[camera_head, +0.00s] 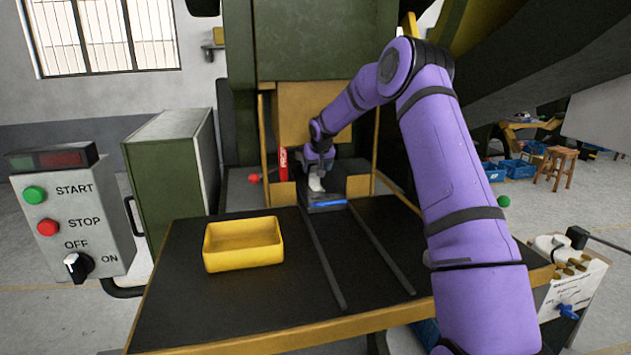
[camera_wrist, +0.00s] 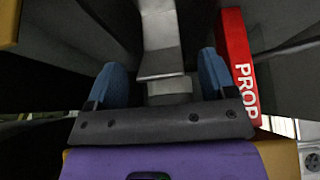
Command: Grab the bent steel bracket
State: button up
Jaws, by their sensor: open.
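The bent steel bracket (camera_wrist: 160,35) is a light grey metal strip with a bend, at the top middle of the wrist view. It lies between the two blue fingers of my gripper (camera_wrist: 165,78), with a gap visible on each side. In the head view my gripper (camera_head: 319,168) reaches down inside the press opening. A small pale piece, apparently the bracket (camera_head: 316,184), shows just below it over a dark block. My gripper is open. The fingertips and the bracket's contact with the block are hard to make out in the head view.
A red PROP block (camera_wrist: 235,65) stands close to the right finger; it also shows in the head view (camera_head: 283,163). Yellow press posts flank the opening. A yellow bin (camera_head: 243,262) stands on the dark table (camera_head: 190,315), with two rails to its right.

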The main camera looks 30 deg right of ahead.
jog(key=shift+w+f, duration=0.15)
jog(key=shift+f, duration=0.05)
jog(key=c, duration=1.4)
